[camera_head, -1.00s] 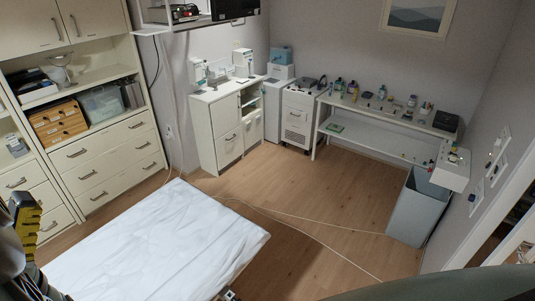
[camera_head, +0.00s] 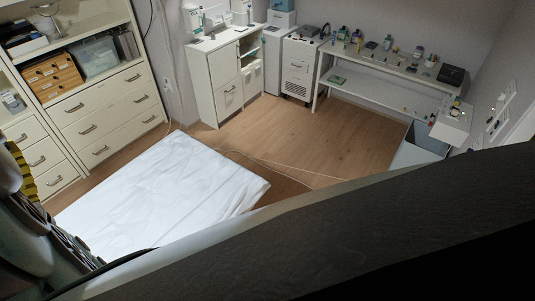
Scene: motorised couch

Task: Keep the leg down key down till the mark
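The couch (camera_head: 165,190) is covered with a white, slightly wrinkled sheet and lies at the lower left. Its near right end is cut off by a large dark, curved shape (camera_head: 350,240), which fills the lower right and looks like part of my own body. I see no leg down key and no mark. The couch's near side is hidden. Grey, black and yellow parts show at the left edge; I cannot tell which part of me they are. I cannot make out my gripper's fingertips.
Cream drawers and shelves (camera_head: 100,110) stand along the left wall. A white cabinet (camera_head: 222,85) and a wheeled unit (camera_head: 298,70) stand at the back. A bench with bottles (camera_head: 385,65) and a grey bin (camera_head: 415,150) are at right. Wooden floor (camera_head: 300,135) lies clear between, crossed by a cable.

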